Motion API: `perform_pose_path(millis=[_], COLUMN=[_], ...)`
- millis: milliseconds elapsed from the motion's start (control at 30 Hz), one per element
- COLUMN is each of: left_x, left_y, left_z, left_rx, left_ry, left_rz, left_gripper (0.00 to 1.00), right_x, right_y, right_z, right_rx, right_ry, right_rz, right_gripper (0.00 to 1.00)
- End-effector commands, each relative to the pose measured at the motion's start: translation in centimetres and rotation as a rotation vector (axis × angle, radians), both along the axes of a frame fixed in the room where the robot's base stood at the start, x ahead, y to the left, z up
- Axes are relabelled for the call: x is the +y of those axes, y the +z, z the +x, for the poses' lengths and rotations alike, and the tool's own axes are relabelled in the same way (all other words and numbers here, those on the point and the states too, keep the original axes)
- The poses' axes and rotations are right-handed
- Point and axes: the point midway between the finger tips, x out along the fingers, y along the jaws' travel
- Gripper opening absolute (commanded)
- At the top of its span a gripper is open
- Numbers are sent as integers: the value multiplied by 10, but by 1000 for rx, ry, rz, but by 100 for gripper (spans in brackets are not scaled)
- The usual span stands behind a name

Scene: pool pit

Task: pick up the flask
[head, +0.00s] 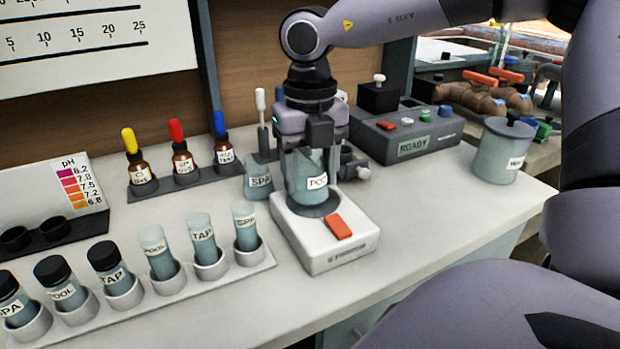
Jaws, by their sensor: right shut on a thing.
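A clear flask (306,184) with a partly hidden label that starts "PO" stands upright on or just over the dark round plate of a white stirrer (340,254). My right gripper (308,160) points down from above and is shut on this flask near its top, its fingers hiding the neck. I cannot tell whether the flask's base touches the plate. A second flask (260,178), labelled "SPA", stands close on the left with a white-topped stick in it. My left gripper is not in view.
Three dropper bottles (182,164) stand in a rack behind. A vial rack (133,295) with several labelled vials is at the front left. A grey box (405,138) reading "READY" and a lidded jar (503,150) are to the right. The counter (440,215) right of the stirrer is clear.

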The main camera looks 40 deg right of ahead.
Motion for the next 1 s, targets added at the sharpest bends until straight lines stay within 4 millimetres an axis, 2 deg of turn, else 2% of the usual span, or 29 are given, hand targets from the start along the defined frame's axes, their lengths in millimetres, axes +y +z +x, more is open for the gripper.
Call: perform_pose_path(millis=[167,367,567,800,1000], left_x=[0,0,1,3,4], left_y=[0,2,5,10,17], left_z=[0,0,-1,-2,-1], left_rx=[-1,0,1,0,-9], left_ry=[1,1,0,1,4], left_rz=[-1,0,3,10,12], left_gripper=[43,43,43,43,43], right_x=[0,0,0,0,0], right_y=[3,22,69,140,181], right_z=[0,1,1,1,0], right_rx=[-2,-5,-9,-7,-4], right_ry=[0,-1,-1,-2,-1], right_rz=[-1,-2,-3,-2,-2], right_gripper=[20,20,20,20,20])
